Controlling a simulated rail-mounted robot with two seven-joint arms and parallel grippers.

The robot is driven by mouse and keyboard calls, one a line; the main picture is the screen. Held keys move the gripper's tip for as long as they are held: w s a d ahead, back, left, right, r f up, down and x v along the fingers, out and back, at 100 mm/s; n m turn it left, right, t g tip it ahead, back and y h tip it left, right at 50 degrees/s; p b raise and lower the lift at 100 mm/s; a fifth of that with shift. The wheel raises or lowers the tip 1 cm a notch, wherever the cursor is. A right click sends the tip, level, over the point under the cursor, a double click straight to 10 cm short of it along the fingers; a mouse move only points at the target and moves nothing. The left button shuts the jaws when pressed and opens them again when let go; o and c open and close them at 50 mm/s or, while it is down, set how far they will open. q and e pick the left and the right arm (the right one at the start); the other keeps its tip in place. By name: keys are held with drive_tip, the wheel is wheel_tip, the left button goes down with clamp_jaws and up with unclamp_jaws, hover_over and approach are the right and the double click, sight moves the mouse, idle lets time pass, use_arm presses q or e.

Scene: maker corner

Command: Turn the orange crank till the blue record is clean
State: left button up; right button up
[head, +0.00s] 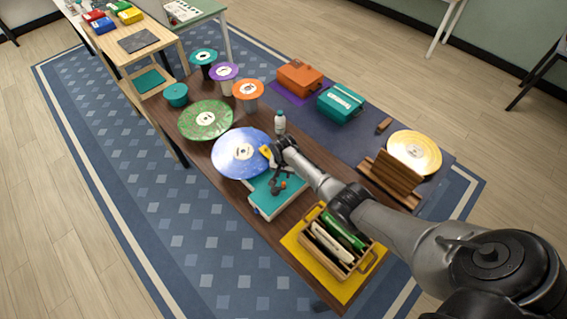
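The blue record (232,163) lies flat beside a teal-topped box (268,206), its right edge next to my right arm. Pale specks show on its surface. A small yellow piece (265,151) sits at the record's right edge. A small orange part (283,185), probably the crank's knob, shows above the teal top. My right gripper (277,186) points down over the teal box, at or very close to the orange part. Its fingers are dark and small, so I cannot tell whether they touch or hold it. My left gripper is out of view.
A green record (190,123), several coloured stands and a white bottle (280,122) stand beyond. An orange case (299,75), a teal case (340,102), a yellow record (414,148) and a wooden rack (392,175) are right. A wooden crate (340,270) holds sleeves in front.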

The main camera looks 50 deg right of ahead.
drive_tip(key=shift+r, duration=2.2)
